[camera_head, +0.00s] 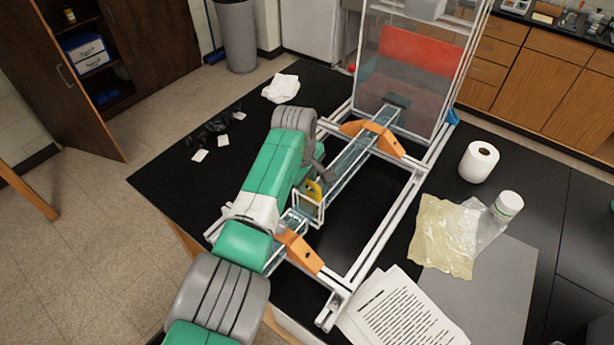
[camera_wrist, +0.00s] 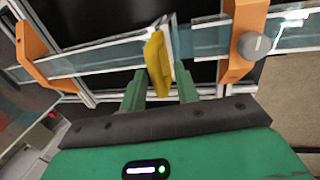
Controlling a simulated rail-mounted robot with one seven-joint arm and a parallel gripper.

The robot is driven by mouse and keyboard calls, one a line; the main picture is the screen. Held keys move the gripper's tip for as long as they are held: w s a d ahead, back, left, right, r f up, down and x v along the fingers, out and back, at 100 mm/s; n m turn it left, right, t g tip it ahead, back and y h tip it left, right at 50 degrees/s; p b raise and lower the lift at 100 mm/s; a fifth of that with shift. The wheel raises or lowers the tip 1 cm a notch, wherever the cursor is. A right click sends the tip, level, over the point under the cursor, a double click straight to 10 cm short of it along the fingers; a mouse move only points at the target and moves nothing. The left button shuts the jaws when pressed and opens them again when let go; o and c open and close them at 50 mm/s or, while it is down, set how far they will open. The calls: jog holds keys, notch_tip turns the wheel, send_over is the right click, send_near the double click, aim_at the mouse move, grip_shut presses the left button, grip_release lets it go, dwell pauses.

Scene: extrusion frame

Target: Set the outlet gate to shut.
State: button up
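The outlet gate shows as a yellow handle (camera_head: 314,189) at the near end of a clear channel (camera_head: 345,165) on the aluminium frame. In the wrist view the yellow handle (camera_wrist: 158,64) stands by the channel's end, beside a bright edge. I cannot tell the gate plate's position. My gripper (camera_wrist: 161,82) is open. Its two green fingers are apart, with the handle's lower part in line with the gap between them. I cannot tell whether either finger touches it. In the head view my arm hides most of the gripper.
Orange brackets (camera_head: 301,252) (camera_head: 382,137) hold the channels on the frame (camera_head: 393,212). A grey knob (camera_wrist: 254,45) is right of the fingers in the wrist view. A clear hopper (camera_head: 415,70) stands behind.

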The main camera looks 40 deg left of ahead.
jog(key=shift+o, duration=0.2)
jog(key=shift+w+r, duration=0.1)
jog(key=shift+r, duration=0.05)
jog(key=shift+r, duration=0.35)
notch_tip(320, 180, up, 7)
jog(key=s+p, duration=0.1)
jog(key=shift+s, duration=0.25)
